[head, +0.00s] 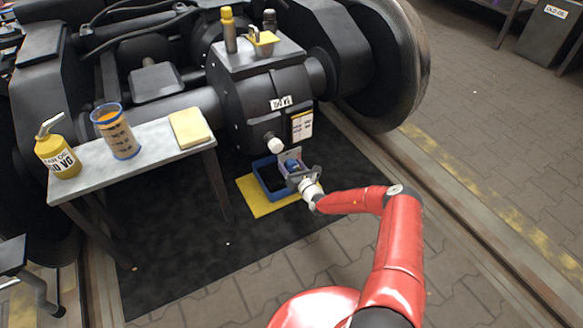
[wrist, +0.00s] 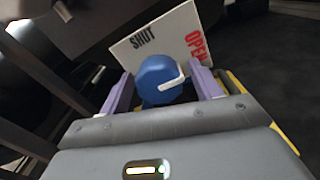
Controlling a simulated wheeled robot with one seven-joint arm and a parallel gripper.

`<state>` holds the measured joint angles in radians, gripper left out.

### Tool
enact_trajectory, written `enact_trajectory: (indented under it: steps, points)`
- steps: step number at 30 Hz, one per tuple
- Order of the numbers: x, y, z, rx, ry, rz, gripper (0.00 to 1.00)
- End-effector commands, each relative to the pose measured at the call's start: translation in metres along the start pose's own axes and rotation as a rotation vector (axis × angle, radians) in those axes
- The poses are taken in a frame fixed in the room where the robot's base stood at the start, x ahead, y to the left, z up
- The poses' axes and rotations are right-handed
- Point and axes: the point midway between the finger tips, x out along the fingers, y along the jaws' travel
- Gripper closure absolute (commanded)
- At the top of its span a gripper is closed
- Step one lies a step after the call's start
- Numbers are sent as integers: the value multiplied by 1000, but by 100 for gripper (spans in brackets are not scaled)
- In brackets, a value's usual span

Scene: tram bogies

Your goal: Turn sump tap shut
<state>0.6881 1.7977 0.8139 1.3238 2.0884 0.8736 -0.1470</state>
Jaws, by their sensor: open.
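The sump tap is a round blue knob with a bent white pointer. In the wrist view the tap (wrist: 158,78) sits between the two purple fingers of my gripper (wrist: 162,80), which is open with a gap on each side. A white plate (wrist: 165,38) behind it reads SHUT at left and OPEN at right. The pointer slants to the upper right, on the OPEN side. In the head view my gripper (head: 297,172) is at the tap (head: 291,165), below the dark gearbox (head: 262,95), and partly hides it.
A blue tray (head: 258,176) on a yellow mat (head: 262,208) lies under the tap. A grey bench (head: 140,150) at left holds a yellow oil can (head: 58,155), an orange-filled jug (head: 117,135) and a yellow cloth (head: 190,128). A large wheel (head: 400,70) stands at right.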

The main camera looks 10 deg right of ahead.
Motion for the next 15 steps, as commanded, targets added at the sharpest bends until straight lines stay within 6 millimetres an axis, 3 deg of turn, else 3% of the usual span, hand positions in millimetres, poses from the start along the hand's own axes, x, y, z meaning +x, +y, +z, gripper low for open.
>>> enact_trajectory:
  steps: [5, 15]
  points:
    - [0, 0, 0, 0, 0, 0, 39]
    - [0, 0, 0, 0, 0, 1, 81]
